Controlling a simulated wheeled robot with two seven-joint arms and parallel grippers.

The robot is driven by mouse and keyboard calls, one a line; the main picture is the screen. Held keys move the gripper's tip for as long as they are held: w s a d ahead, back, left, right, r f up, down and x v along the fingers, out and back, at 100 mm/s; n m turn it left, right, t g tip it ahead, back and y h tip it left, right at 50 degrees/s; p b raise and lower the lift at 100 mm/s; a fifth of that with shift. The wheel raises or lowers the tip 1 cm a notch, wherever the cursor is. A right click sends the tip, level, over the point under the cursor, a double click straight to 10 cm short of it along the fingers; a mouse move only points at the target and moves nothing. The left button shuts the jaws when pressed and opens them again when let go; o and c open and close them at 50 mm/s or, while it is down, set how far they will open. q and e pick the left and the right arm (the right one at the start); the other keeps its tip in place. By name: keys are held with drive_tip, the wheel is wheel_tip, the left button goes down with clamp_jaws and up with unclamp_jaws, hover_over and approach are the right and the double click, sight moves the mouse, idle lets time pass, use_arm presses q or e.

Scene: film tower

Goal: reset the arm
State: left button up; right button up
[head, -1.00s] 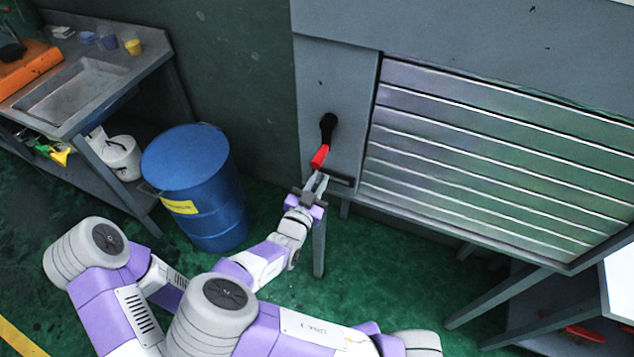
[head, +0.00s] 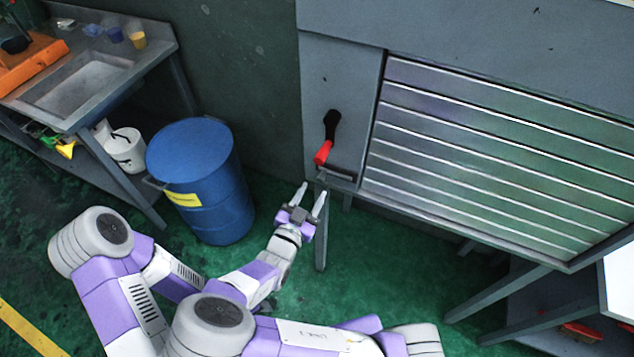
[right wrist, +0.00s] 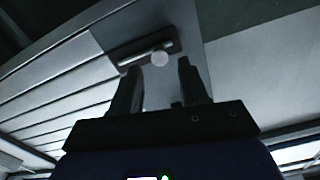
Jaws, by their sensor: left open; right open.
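A crank lever with a black arm (head: 331,124) and a red grip (head: 323,153) is on the grey panel (head: 316,75) left of the slatted shutter. The grip hangs downward. My right gripper (head: 314,191) is open and empty, below the grip and apart from it, fingers pointing up toward the panel's lower edge. In the right wrist view its two dark fingers (right wrist: 159,83) stand apart with nothing held. Beyond them show a dark bar (right wrist: 132,50) and a pale round shape I cannot identify. My left gripper is not in view.
The slatted shutter (head: 490,150) fills the right. A grey bar (head: 337,172) juts below the lever, near my fingertips. A blue barrel (head: 205,165) stands left of my gripper. A sink bench (head: 150,60) is far left. Green floor (head: 380,260) is open below the shutter.

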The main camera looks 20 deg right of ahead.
drive_tip(key=shift+s+a, duration=0.3)
drive_tip(key=shift+s, duration=0.1)
drive_tip(key=s+d+f+n+g+y, duration=0.2)
drive_tip(key=s+d+f+g+y, duration=0.15)
drive_tip(key=f, duration=0.65)
drive_tip(key=s+d+f+n+g+y, duration=0.2)
drive_tip(key=f+g, duration=0.2)
drive_tip(key=f, duration=0.7)
drive_tip(key=s+a+f+n+g+y, duration=0.3)
drive_tip(key=s+a+f+g+y, duration=0.1)
drive_tip(key=s+y, duration=0.6)
drive_tip(key=shift+s+a+f+g, duration=0.15)
drive_tip(key=shift+s+a+g, duration=0.45)
drive_tip(key=shift+a+g, duration=0.3)
drive_tip(key=shift+s, duration=0.1)
